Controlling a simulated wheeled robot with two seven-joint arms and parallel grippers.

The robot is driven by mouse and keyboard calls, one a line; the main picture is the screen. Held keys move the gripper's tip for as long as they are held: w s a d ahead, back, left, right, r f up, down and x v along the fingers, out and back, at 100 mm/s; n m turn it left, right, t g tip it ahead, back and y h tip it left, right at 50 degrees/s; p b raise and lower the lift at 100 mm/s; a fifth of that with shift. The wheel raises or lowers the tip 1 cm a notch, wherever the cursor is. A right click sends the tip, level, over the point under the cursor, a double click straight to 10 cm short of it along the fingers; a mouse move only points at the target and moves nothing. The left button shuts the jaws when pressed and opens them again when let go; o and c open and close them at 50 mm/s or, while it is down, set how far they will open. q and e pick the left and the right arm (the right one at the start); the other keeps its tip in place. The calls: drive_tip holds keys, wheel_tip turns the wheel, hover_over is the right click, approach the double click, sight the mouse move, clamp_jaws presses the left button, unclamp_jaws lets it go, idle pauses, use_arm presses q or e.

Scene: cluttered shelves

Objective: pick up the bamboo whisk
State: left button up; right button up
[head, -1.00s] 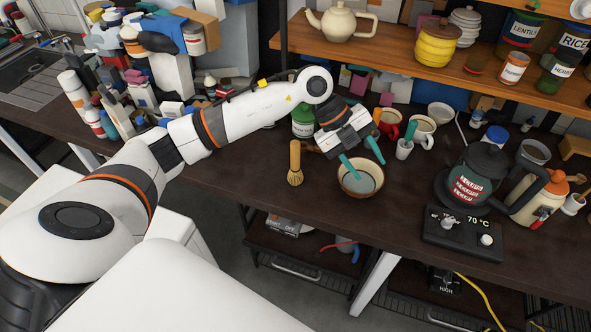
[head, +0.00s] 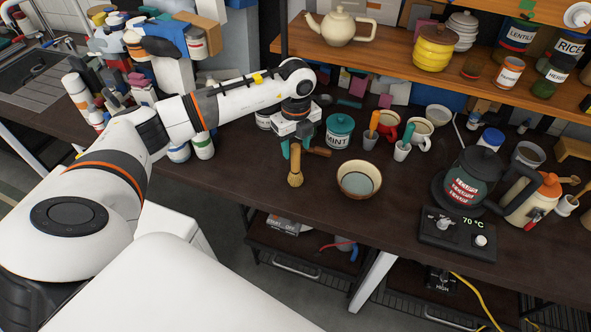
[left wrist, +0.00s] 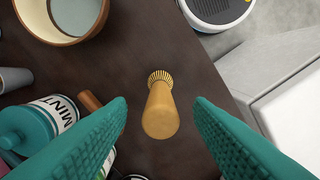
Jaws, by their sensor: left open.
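The bamboo whisk (head: 295,171) stands upright on the dark counter, left of the bowl, with its handle up and its bristles down. In the left wrist view the whisk (left wrist: 160,112) is seen from above, handle end toward the camera. My left gripper (head: 291,148) is open, above and around the top of the whisk. In the left wrist view its two teal fingers (left wrist: 160,118) stand on either side of the handle, with a gap on both sides. My right gripper is not in view.
A tan bowl (head: 359,179) stands close to the right of the whisk. A teal-lidded MINT jar (head: 340,131) stands just behind it. Cups and a kettle (head: 474,176) are farther right. The counter's front edge is near the whisk.

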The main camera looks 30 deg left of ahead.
sight(296, 155)
use_arm(q)
wheel_tip(296, 155, down, 4)
drive_tip(key=shift+a+r+p, duration=0.1)
drive_tip(key=shift+r+p, duration=0.05)
drive_tip(key=shift+p, duration=0.6)
drive_tip(key=shift+f, duration=0.35)
drive_tip(key=shift+c, duration=0.6)
clamp_jaws()
drive_tip(key=shift+r, duration=0.1)
